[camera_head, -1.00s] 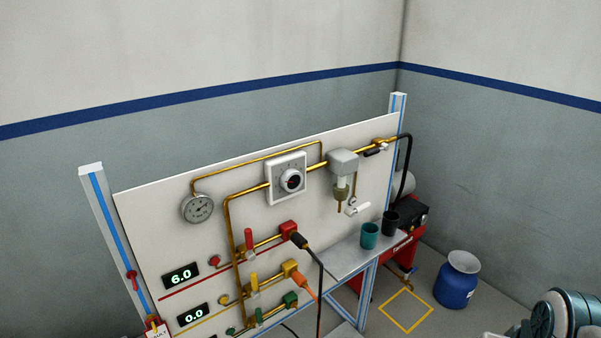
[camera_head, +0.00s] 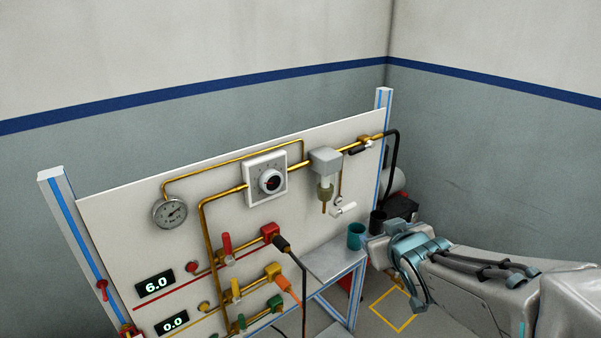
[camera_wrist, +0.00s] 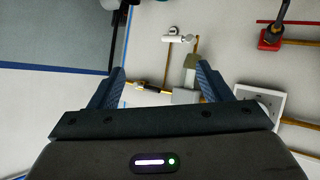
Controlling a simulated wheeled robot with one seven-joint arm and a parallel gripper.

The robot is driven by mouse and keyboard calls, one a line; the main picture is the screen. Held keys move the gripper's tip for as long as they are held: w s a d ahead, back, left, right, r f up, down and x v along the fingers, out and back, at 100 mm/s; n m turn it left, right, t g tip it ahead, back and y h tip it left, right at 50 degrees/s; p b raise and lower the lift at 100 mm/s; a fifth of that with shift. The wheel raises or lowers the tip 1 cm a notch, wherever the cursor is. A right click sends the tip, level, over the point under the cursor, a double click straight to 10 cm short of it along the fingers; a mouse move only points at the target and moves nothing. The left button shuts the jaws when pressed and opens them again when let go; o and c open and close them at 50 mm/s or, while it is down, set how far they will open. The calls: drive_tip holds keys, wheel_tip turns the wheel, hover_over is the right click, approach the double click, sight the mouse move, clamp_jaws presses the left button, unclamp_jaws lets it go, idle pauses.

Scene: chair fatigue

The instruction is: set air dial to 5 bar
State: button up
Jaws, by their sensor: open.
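The air dial (camera_head: 271,181) is a round black knob on a white square plate, mounted on the upper middle of the white panel. Its exact setting is too small to read. A round pressure gauge (camera_head: 170,213) sits to its left on the brass pipe. In the wrist view the dial plate (camera_wrist: 262,101) shows at the right, partly hidden behind my gripper. My gripper (camera_wrist: 160,80) is open and empty, its fingers apart, facing the panel near the grey filter unit (camera_wrist: 186,96). In the head view my arm reaches in from the right; its fingertips cannot be made out there.
The filter unit (camera_head: 325,162) stands right of the dial, with a white-handled valve (camera_head: 344,209) below it. A teal cup (camera_head: 355,236) stands on the shelf near my arm.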

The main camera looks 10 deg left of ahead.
drive_tip(key=w+a+r+n+y, duration=0.1)
drive_tip(key=w+a+n+y, duration=0.2)
drive_tip(key=a, duration=0.4)
drive_tip(key=n+y, duration=0.4)
drive_tip(key=y, duration=0.4)
approach(274, 185)
drive_tip(key=p+x, duration=0.2)
drive_tip(key=x, duration=0.8)
drive_tip(key=shift+w+a, duration=0.3)
drive_tip(key=shift+m, duration=0.3)
drive_tip(key=c, duration=1)
